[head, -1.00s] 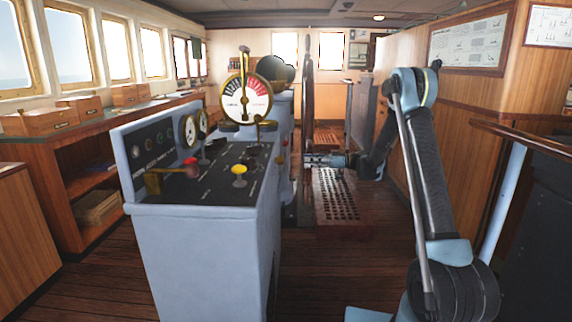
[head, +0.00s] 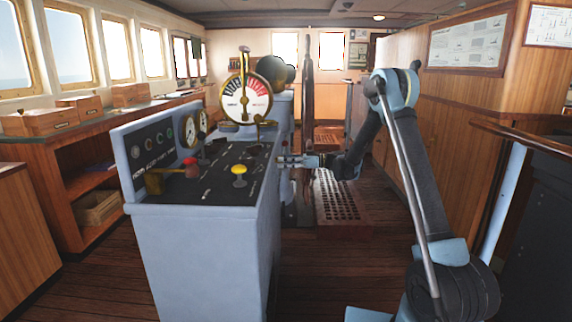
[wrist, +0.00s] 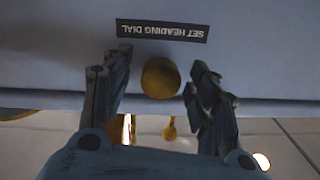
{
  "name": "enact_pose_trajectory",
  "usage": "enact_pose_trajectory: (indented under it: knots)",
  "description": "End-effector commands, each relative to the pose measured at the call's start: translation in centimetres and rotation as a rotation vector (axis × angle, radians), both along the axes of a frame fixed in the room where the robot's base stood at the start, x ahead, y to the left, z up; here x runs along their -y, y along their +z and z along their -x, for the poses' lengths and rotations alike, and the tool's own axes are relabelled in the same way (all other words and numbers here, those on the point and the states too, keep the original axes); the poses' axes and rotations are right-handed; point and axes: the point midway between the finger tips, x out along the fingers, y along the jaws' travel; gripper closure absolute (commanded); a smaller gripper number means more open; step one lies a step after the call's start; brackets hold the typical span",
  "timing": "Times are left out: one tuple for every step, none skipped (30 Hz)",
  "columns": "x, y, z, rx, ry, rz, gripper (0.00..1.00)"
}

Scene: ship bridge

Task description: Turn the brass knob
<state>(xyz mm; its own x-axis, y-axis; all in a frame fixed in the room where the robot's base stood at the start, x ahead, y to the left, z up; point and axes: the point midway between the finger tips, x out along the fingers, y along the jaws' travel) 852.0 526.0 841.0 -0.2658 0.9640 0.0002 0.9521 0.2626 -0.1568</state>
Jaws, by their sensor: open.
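The brass knob (wrist: 160,78) is a round, dull gold disc on the grey console's side, just under a black label, "SET HEADING DIAL", that reads upside down in the wrist view. My gripper (wrist: 159,66) is open, with one finger to the left of the knob and one to the right. A gap shows on each side of the knob. In the head view my gripper (head: 282,160) is at the console's right side, and I cannot make out the knob there.
The grey console (head: 200,240) carries a yellow knob (head: 239,170), a red knob (head: 191,162) and a brass-rimmed telegraph dial (head: 246,98). A wooden counter (head: 50,140) runs along the left windows. Wood-panelled walls stand at the right.

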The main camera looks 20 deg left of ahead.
Motion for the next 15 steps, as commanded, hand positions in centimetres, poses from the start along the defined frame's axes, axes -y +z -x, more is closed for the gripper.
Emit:
enact_pose_trajectory:
  knots:
    - [0.02, 0.00, -0.01, 0.000, 0.000, 0.000, 0.46]
    - [0.02, 0.00, -0.01, 0.000, 0.000, 0.000, 0.46]
    - [0.03, 0.00, -0.02, 0.000, 0.000, 0.000, 0.48]
    - [0.03, 0.00, -0.02, 0.000, 0.000, 0.000, 0.55]
    - [0.04, 0.00, -0.02, 0.000, 0.000, 0.000, 0.61]
    - [0.04, 0.00, -0.02, 0.000, 0.000, 0.000, 0.71]
    - [0.04, 0.00, -0.02, 0.000, 0.000, 0.000, 0.77]
    - [0.03, 0.00, -0.03, 0.000, -0.001, 0.000, 0.84]
    - [0.04, 0.00, -0.04, 0.000, -0.001, 0.000, 0.90]
    - [0.04, -0.01, -0.05, 0.000, -0.001, 0.000, 0.90]
    - [0.04, -0.01, -0.06, 0.000, -0.001, 0.000, 0.90]
    - [0.58, 0.00, -0.14, 0.000, -0.003, 0.000, 0.90]
    - [0.45, -0.01, -0.15, 0.000, -0.003, 0.000, 0.90]
    - [0.41, -0.01, -0.18, -0.001, -0.003, 0.000, 0.90]
    - [0.39, -0.01, -0.22, -0.003, -0.004, 0.000, 0.90]
